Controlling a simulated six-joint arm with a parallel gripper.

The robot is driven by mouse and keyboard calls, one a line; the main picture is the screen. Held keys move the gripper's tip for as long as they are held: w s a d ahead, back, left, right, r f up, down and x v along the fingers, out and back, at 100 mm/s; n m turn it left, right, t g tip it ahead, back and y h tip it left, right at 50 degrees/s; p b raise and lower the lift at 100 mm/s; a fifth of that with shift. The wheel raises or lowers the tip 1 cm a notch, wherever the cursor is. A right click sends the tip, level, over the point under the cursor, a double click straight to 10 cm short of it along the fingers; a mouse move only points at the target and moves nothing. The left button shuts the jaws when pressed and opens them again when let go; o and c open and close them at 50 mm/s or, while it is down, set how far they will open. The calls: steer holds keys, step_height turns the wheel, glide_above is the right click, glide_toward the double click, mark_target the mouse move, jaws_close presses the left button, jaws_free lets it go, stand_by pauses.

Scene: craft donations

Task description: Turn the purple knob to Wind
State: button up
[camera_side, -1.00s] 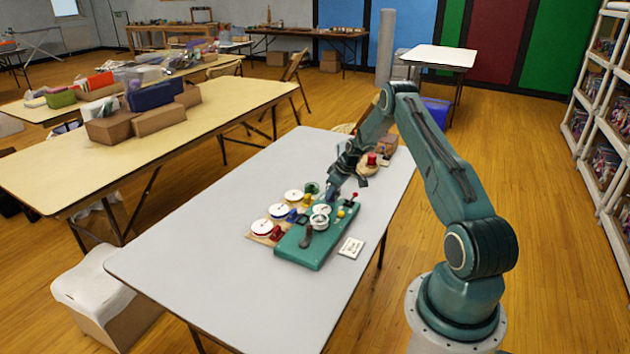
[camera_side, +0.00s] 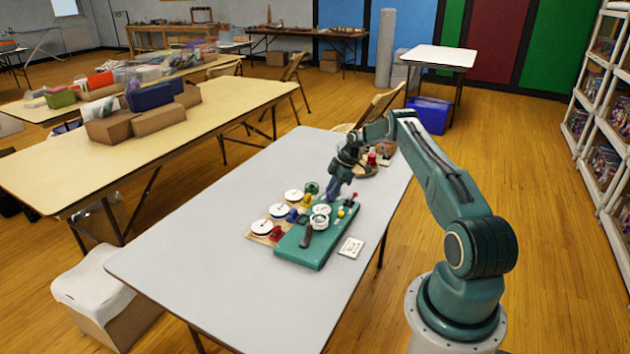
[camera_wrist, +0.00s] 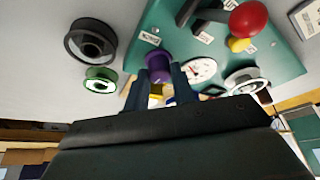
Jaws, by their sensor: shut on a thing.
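The purple knob (camera_wrist: 158,66) stands on the teal panel (camera_wrist: 268,62), between my gripper's two fingers in the wrist view. My gripper (camera_wrist: 160,80) is shut on the knob. In the side view my gripper (camera_side: 335,188) reaches down to the far end of the teal panel (camera_side: 311,248), and the knob is hard to make out there. Small white labels sit on the panel near the knob; their words are too small to read, so I cannot tell where the knob points.
A red ball-topped lever (camera_wrist: 247,20), a yellow button (camera_wrist: 239,44) and a white dial (camera_wrist: 200,70) are close by on the panel. Several white discs lie left of the panel, one of them here (camera_side: 294,196). A white card (camera_side: 351,247) lies on its right.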

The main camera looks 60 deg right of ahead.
steer(key=shift+n, duration=0.3)
stand_by(0.4)
steer(key=o, duration=1)
steer(key=v, duration=1.2)
